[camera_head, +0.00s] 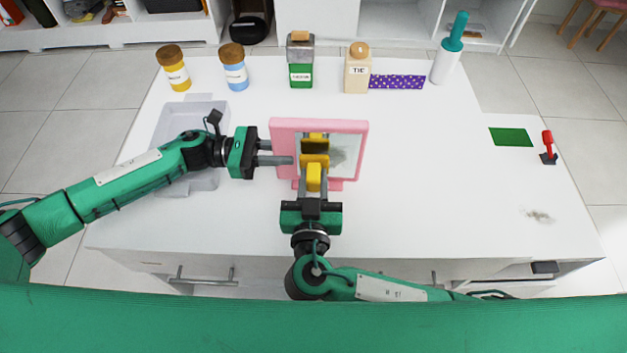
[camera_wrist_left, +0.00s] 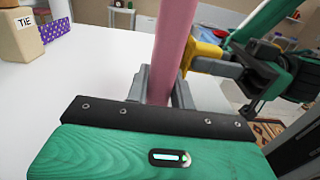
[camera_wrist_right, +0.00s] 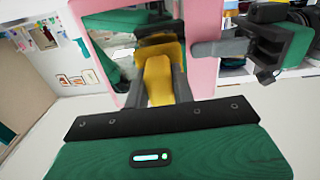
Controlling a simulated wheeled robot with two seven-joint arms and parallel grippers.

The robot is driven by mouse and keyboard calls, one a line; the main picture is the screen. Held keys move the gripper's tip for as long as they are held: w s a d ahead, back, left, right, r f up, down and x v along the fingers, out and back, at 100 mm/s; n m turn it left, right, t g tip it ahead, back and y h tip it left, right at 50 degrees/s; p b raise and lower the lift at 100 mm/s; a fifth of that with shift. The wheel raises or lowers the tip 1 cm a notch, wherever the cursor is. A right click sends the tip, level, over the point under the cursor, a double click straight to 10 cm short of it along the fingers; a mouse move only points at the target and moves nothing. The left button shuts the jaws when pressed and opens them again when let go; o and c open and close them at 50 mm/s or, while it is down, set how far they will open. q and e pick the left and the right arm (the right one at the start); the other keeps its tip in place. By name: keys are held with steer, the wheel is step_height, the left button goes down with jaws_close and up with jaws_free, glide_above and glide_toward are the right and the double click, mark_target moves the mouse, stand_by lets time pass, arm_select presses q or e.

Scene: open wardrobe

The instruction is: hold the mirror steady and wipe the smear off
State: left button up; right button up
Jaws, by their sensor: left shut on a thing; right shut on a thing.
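The pink-framed mirror (camera_head: 320,124) stands upright on the white table. My left gripper (camera_head: 281,152) is shut on its left frame edge; in the left wrist view the pink frame (camera_wrist_left: 174,55) sits between the fingers. My right gripper (camera_head: 313,192) is shut on a yellow wiping tool (camera_head: 314,178), held in front of the mirror's left half. The tool (camera_wrist_right: 158,75) also shows in the right wrist view, close to the glass; contact cannot be told. A greyish smear (camera_head: 339,157) shows on the glass right of the tool. The tool's reflection is in the mirror.
Several labelled containers, including a yellow jar (camera_head: 177,78) and a beige TIE bottle (camera_head: 357,72), line the back. A purple dotted strip (camera_head: 397,82) lies beside them. A grey tray (camera_head: 168,123) is left. A green mat (camera_head: 511,137) and red-handled tool (camera_head: 548,142) are right, above a dirty patch (camera_head: 539,216).

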steer(key=shift+w, duration=0.75)
steer(key=shift+d, duration=0.1)
steer(key=shift+s+d, duration=0.1)
steer(key=shift+d, duration=3.6)
steer(key=shift+a, duration=3.75)
steer(key=shift+s, duration=0.1)
steer(key=shift+s, duration=2.9)
steer(key=s, duration=0.3)
steer(key=shift+a, duration=0.1)
